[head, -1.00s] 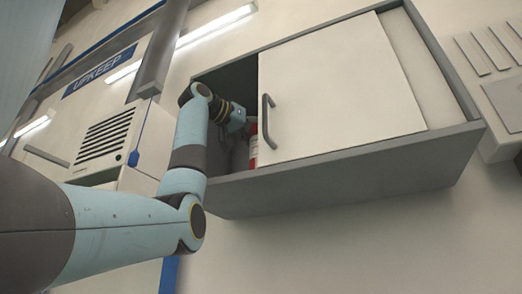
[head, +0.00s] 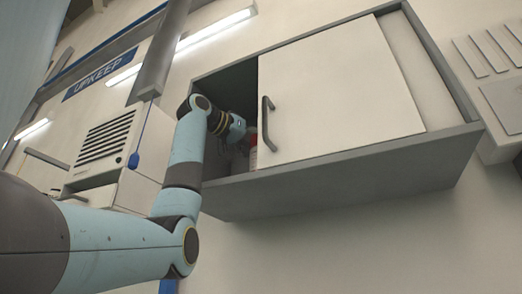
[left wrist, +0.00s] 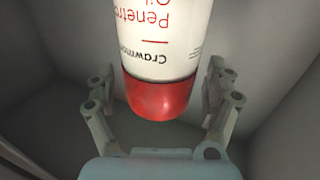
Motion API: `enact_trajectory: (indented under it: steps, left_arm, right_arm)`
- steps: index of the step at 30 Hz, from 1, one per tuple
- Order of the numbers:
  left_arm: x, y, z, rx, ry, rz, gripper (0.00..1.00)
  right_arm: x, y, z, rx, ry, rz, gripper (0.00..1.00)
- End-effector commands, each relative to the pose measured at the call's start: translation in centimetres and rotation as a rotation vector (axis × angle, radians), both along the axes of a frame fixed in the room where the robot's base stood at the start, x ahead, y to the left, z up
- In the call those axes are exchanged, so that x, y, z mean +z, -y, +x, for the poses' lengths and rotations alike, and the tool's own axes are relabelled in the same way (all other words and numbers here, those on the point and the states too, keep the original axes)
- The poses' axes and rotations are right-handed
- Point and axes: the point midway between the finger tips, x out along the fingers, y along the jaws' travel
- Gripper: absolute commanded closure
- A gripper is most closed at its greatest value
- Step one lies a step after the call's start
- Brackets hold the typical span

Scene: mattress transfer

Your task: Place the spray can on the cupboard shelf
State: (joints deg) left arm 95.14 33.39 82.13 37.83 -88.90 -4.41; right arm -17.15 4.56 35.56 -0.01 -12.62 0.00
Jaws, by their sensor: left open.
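The spray can (head: 253,157) is white with a red top and stands inside the open left part of the cupboard (head: 330,180). The door's edge hides part of it in the head view. In the left wrist view the can (left wrist: 165,40) shows its label upside down. My left gripper (left wrist: 160,78) is open, with one finger on each side of the can and visible gaps between. In the head view my left gripper (head: 240,130) is inside the cupboard opening, by the can's red top. Whether the can's base rests on the shelf is hidden. My right gripper is not in view.
A white sliding door (head: 340,90) with a dark handle (head: 267,123) covers the middle of the cupboard, close to the right of my gripper. The cupboard's grey side wall and lower edge frame the opening. A vented white unit (head: 105,140) is at left.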

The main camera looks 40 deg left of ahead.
Motion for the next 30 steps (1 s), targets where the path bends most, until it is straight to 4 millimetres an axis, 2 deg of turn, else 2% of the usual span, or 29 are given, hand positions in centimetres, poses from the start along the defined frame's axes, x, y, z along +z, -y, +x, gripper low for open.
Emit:
enact_trajectory:
  steps: [3,5,15,19,24,30]
  left_arm:
    - [0.4,0.0,-0.2,0.000,0.001,0.000,0.14]
    - [0.2,-0.1,-0.9,0.001,0.003,0.001,0.14]
    - [0.0,-0.7,-8.3,0.001,0.004,0.001,0.14]
    - [0.1,-0.8,-10.4,0.001,0.003,0.000,0.14]
    - [0.2,-1.0,-11.8,0.000,0.001,0.000,0.14]
    - [0.3,-1.0,-12.0,0.000,-0.001,0.000,0.14]
  right_arm:
    - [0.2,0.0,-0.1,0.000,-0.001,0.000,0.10]
    - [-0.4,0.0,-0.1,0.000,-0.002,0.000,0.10]
    - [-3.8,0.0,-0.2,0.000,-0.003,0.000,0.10]
    - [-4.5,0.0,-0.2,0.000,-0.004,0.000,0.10]
    - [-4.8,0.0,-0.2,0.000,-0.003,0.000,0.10]
    - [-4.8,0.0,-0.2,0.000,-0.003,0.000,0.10]
